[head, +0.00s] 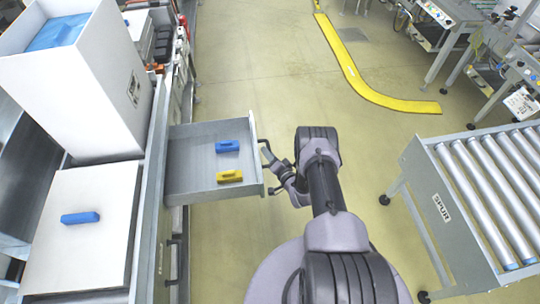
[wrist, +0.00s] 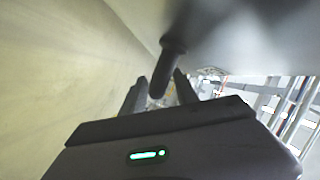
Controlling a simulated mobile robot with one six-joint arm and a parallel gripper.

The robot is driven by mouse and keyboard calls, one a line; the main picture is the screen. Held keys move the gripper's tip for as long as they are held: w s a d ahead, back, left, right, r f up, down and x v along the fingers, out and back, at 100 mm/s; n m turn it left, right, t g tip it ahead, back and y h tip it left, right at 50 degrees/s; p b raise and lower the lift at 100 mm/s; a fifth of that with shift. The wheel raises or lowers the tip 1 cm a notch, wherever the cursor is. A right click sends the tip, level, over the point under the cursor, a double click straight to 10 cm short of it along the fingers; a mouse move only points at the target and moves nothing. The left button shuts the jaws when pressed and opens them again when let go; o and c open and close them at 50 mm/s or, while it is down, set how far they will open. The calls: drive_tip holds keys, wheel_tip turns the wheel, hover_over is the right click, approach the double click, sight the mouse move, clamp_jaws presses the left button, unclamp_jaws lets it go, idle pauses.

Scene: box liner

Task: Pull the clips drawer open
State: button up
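The clips drawer (head: 190,183) stands pulled out from the left-hand bench in the head view. A blue clip (head: 228,146) and a yellow clip (head: 230,176) lie inside it, apart from each other. My gripper (head: 276,168) is at the dark handle (head: 265,149) on the drawer's outer face. In the wrist view, the handle bar (wrist: 172,58) runs down between the two dark fingers of my gripper (wrist: 160,92). Whether the fingers press on the bar is unclear. The fingertips are partly hidden behind the bar.
A tall white box (head: 95,95) with a blue liner stands on the bench. Another blue piece (head: 80,217) lies on a white surface in front of it. A roller conveyor (head: 437,205) stands to the right. Floor beyond the drawer is clear up to the yellow strip (head: 350,75).

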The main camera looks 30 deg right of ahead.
drive_tip(key=p+v, duration=0.6)
drive_tip(key=v, duration=1.1)
drive_tip(key=shift+s, duration=0.25)
drive_tip(key=shift+r, duration=0.1)
